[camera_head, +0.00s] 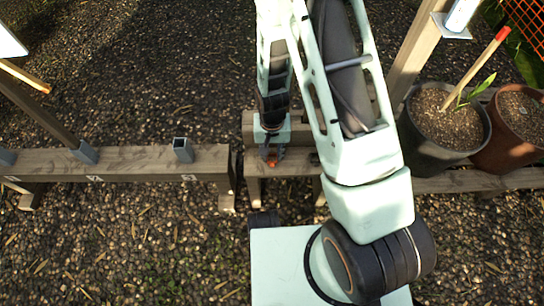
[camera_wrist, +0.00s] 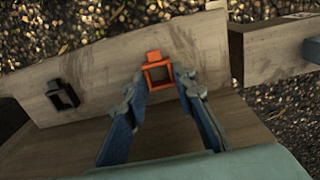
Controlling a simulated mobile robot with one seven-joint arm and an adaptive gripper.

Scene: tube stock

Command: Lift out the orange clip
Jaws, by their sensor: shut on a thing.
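The orange clip (camera_wrist: 148,76) is a small square open frame with a tab on top. In the wrist view it sits between the two fingertips of my gripper (camera_wrist: 161,74), which are shut on its sides. Behind it is a wooden board (camera_wrist: 100,58); I cannot tell whether the clip still touches it. In the head view the clip (camera_head: 272,163) is a small orange spot just below my gripper (camera_head: 271,153), and my fingers are hard to make out there.
A black clip (camera_wrist: 62,96) is on the same board, to the left. A wooden beam (camera_head: 120,165) with a grey square socket (camera_head: 182,150) runs to the left beyond a narrow gap. Plant pots (camera_head: 445,140) stand at the right. Gravel covers the ground.

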